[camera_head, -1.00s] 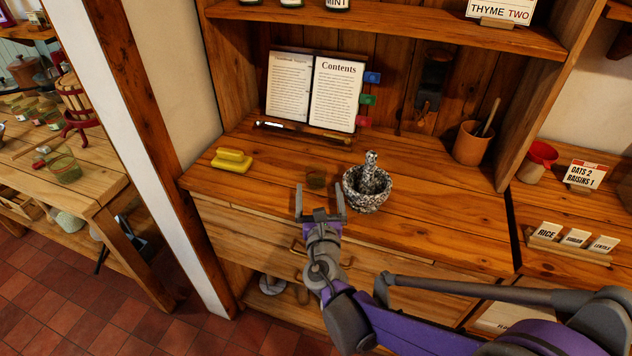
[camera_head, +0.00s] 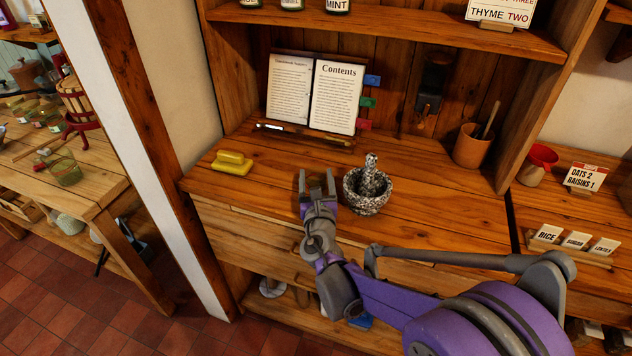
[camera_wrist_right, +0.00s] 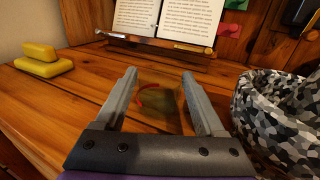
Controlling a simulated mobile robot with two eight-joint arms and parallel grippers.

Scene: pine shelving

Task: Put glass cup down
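The glass cup (camera_head: 317,186) is a small, see-through brownish cup on the wooden counter, left of the mortar. My right gripper (camera_head: 317,177) is around it, with one finger on each side. In the right wrist view the fingers (camera_wrist_right: 158,85) have closed in on the cup's sides, and the cup (camera_wrist_right: 160,108) fills the space between them, with a red curved mark showing. The cup looks upright, at or very near the counter top; its base is partly hidden. My left gripper is not in view.
A speckled stone mortar with pestle (camera_head: 367,190) stands close to the right of my gripper. A yellow block-like item (camera_head: 232,163) lies to the left. An open book (camera_head: 315,92) stands behind. A greenish glass (camera_head: 66,172) stands on the left table.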

